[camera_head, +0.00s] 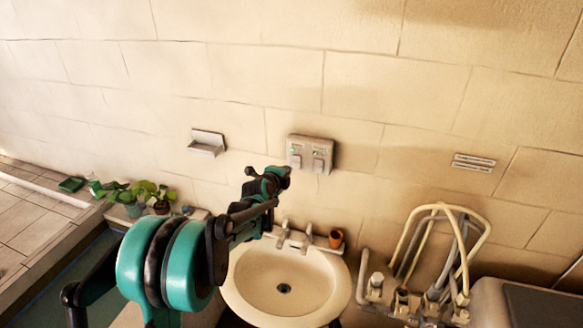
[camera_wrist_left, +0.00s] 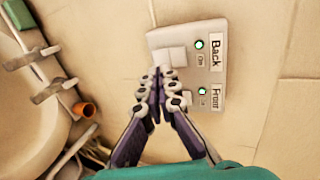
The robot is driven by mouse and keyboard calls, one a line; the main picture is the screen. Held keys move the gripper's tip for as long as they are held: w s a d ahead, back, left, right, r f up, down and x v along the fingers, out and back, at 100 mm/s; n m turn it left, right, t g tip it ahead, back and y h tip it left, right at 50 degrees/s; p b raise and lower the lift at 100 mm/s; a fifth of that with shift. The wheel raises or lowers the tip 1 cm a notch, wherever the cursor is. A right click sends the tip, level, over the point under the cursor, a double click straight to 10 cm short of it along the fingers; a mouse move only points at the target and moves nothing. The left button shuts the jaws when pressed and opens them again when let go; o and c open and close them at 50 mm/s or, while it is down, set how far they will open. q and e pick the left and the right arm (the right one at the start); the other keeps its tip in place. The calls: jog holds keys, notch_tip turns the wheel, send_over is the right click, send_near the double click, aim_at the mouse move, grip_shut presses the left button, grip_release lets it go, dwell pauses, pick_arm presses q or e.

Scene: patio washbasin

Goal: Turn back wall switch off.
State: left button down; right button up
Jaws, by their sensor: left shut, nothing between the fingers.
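A grey switch plate (camera_head: 310,150) is on the tiled wall above the basin and carries two rockers. In the left wrist view the plate (camera_wrist_left: 208,72) shows labels reading Back and Front, each beside a lit green indicator. The back switch's pale rocker (camera_wrist_left: 170,58) is just beyond the fingertips. The front rocker is mostly hidden by my fingers. My left gripper (camera_wrist_left: 164,74) is shut and empty, pointing at the plate near the back rocker. In the head view the left gripper (camera_head: 280,172) is just below and left of the plate. I cannot tell whether it touches. My right gripper is out of view.
Below are a white washbasin (camera_head: 258,299) with taps and a terracotta cup (camera_head: 335,238). A soap dish (camera_head: 207,142) is on the wall to the left. Hoses and pipes (camera_head: 440,245) stand at right, potted plants (camera_head: 135,195) at left. The wall around the plate is clear.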

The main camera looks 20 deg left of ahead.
aim_at(295, 163)
pick_arm(q)
jog(key=p+x, duration=0.1)
jog(key=x, duration=0.5)
jog(key=shift+w+f+b, duration=0.35)
jog(key=shift+f+b, duration=0.15)
jog(key=shift+b, duration=0.55)
jog(key=shift+r+p, duration=0.25)
jog(key=shift+p, duration=0.1)
jog(key=shift+r, duration=0.1)
jog(key=shift+r+p, duration=0.3)
jog(key=shift+r, duration=0.45)
jog(key=shift+d, duration=0.15)
